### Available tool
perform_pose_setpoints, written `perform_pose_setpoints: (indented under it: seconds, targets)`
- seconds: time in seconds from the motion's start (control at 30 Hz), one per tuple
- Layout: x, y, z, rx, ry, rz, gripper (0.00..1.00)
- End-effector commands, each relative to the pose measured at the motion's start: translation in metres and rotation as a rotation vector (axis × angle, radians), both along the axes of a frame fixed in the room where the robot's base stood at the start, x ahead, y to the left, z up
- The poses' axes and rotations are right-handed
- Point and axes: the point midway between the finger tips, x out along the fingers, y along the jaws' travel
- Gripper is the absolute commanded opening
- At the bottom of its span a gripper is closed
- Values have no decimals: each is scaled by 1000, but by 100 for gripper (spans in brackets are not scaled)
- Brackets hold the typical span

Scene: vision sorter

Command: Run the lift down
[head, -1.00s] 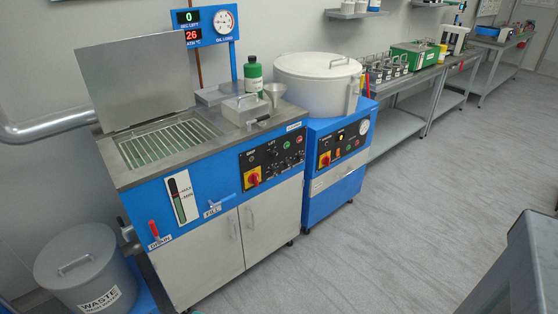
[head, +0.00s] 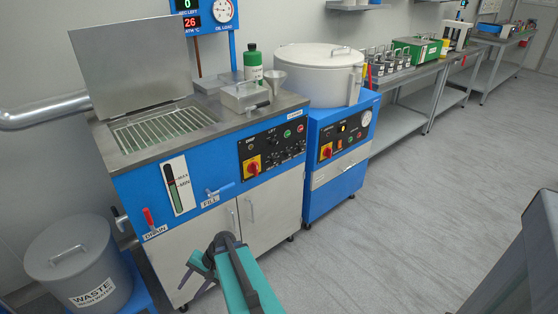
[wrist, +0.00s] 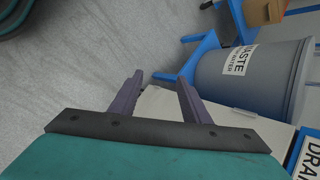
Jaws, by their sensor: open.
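The blue wash machine (head: 215,205) stands at left with its lid (head: 130,60) raised. A wire rack (head: 165,128) shows in the open tank; its exact height in the tank is hard to judge. The control panel (head: 272,150) on the front has a section marked LIFT, with small knobs and green and red buttons, plus a red-and-yellow switch (head: 253,167). My gripper (head: 196,282) is in front of and below the panel, near the cabinet doors, apart from the controls. In the wrist view my gripper (wrist: 158,80) is open and empty, with its fingers spread.
A grey waste bin (head: 75,262) stands left of the machine and shows in the wrist view (wrist: 255,80). A DRAIN lever (head: 149,220) and FILL lever (head: 220,190) stick out from the front. A second machine (head: 340,150) stands at right. Open floor lies in front.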

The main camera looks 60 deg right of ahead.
Motion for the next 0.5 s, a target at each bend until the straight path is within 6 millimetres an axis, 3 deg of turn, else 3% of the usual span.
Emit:
perform_pose_setpoints:
  seconds: [0.03,0.2,0.5]
  targets:
    - [6,-19,5,13,-27,-57,43]
    - [21,-77,34,68,-115,-231,43]
    - [22,-187,96,156,-288,-520,43]
